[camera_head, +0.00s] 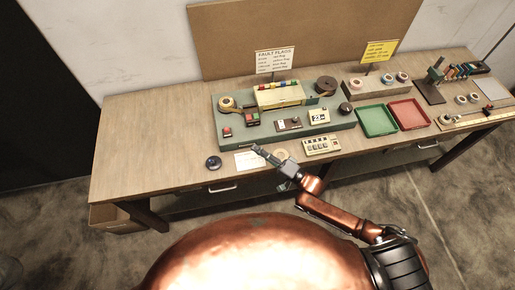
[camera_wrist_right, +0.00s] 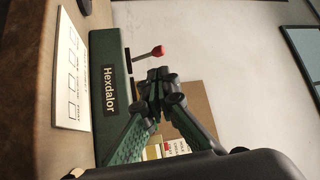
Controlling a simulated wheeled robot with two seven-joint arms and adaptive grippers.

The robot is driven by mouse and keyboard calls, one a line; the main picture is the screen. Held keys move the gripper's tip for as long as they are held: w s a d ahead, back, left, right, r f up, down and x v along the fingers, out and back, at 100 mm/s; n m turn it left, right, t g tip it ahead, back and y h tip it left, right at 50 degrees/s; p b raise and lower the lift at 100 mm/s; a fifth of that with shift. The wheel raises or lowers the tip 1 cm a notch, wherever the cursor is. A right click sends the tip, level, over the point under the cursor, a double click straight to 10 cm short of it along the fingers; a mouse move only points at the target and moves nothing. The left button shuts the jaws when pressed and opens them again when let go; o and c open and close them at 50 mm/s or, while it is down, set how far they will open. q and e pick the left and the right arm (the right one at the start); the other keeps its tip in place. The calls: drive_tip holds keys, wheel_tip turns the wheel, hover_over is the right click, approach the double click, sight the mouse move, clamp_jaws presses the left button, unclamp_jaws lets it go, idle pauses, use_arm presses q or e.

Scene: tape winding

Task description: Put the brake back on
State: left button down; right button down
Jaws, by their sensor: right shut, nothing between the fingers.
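The green winding machine (camera_head: 342,138) stands on the bench, with a Hexdalor label on its front face (camera_wrist_right: 109,75) in the right wrist view. A short lever with a red knob (camera_wrist_right: 157,52) sticks up from a dark slot at its edge; it appears to be the small red-topped part (camera_head: 226,131) at the machine's front left in the head view. My right gripper (camera_head: 256,149) is at the machine's front edge, right of that part. In the wrist view its fingers (camera_wrist_right: 153,88) are together, empty and apart from the knob. My left gripper is out of view.
A printed card (camera_head: 247,161) and a dark round object (camera_head: 213,162) lie in front of the machine. A cream keypad box (camera_head: 321,145) stands right of my gripper. Green (camera_head: 377,134) and red (camera_head: 391,106) trays are farther right. The bench's left end is clear.

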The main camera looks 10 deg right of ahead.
sight(227, 131)
drive_tip(key=x, duration=1)
drive_tip(key=shift+w+a+p, duration=0.25)
drive_tip(key=shift+a+p, duration=0.05)
drive_tip(key=shift+p, duration=0.1)
